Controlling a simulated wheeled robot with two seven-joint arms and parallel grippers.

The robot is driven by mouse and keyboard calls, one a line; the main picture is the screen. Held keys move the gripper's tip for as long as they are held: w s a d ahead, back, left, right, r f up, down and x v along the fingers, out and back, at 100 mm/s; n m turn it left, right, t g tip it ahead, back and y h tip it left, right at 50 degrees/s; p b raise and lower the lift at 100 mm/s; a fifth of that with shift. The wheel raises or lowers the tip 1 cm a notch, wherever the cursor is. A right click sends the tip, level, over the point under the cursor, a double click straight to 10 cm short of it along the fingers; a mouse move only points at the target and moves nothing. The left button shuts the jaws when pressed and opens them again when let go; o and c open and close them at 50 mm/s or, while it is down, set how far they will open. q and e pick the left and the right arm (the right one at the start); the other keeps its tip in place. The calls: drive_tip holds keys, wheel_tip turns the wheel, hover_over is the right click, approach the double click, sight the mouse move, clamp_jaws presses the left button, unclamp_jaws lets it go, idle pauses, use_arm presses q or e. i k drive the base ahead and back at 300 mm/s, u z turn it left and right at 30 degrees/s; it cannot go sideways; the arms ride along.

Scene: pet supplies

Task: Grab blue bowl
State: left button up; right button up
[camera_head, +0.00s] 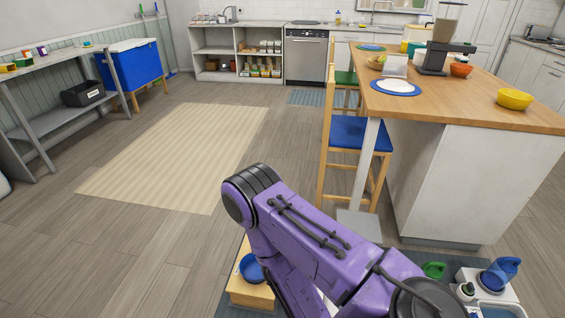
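A blue bowl (252,268) sits on a low light-wood stand (247,290) on the floor at the bottom centre. My purple arm covers the bowl's right side and part of the stand. The arm comes in from the bottom right and bends down behind its own upper link. Neither of my grippers shows in the head view, so I cannot see how they stand relative to the bowl.
Right of my arm are a green scoop (434,270) and a blue-topped container (500,273). A blue-seated chair (356,134) stands by the wooden-topped island (450,102). A beige rug (175,155) and open floor lie to the left.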

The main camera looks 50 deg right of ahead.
sight(250, 267)
drive_tip(key=z, duration=1)
drive_tip(key=i, duration=1)
drive_tip(key=z, duration=0.85)
